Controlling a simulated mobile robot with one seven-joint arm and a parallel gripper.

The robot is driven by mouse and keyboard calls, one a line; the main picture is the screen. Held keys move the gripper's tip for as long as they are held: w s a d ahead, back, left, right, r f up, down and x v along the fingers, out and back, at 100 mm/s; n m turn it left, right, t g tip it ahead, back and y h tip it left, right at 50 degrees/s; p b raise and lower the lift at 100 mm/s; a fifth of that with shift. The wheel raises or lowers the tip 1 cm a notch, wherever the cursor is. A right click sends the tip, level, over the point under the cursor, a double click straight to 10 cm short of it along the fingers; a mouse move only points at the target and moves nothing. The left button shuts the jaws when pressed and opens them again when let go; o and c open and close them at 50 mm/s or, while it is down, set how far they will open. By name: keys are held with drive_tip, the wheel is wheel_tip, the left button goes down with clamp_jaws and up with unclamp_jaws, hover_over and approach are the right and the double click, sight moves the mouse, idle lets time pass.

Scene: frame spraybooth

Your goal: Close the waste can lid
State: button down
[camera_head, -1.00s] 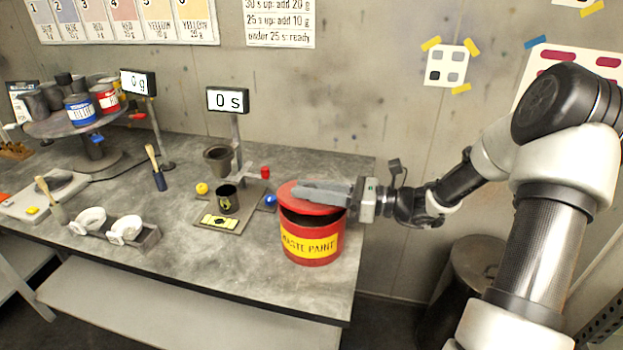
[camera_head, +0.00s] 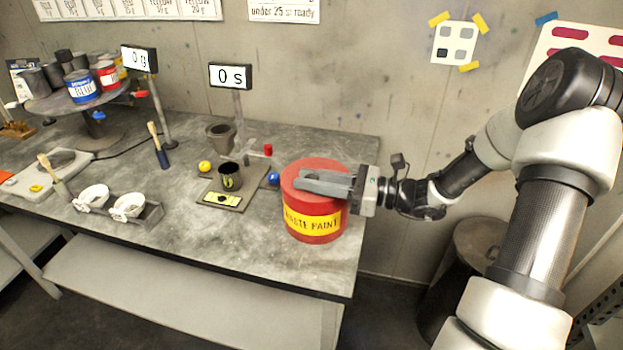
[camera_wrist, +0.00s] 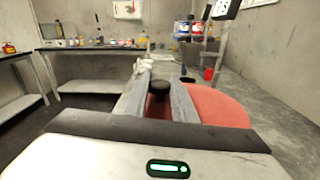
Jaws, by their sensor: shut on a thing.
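The red waste can (camera_head: 314,222) with a yellow "WASTE PAINT" label stands at the right end of the bench. Its red lid (camera_head: 312,168) lies down over the can's top, with no dark gap showing at the front. My gripper (camera_head: 300,180) reaches in from the right and lies flat over the lid. In the wrist view, the gripper's fingers (camera_wrist: 158,95) are on both sides of a dark round knob (camera_wrist: 159,90) and shut on it. The red lid (camera_wrist: 215,106) spreads out to the right of and below the fingers.
A mixing cup (camera_head: 230,177) stands on a small scale plate left of the can, with a blue ball (camera_head: 273,179) beside the can. A dark bin (camera_head: 470,255) stands on the floor to the right. The bench's front edge is close to the can.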

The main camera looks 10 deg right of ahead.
drive_tip(key=c, duration=1.5)
unclamp_jaws()
drive_tip(key=shift+s+f, duration=0.1)
drive_tip(key=shift+f, duration=0.05)
drive_tip(key=shift+d, duration=0.1)
drive_tip(key=v, duration=1.7)
drive_tip(key=shift+d, duration=0.1)
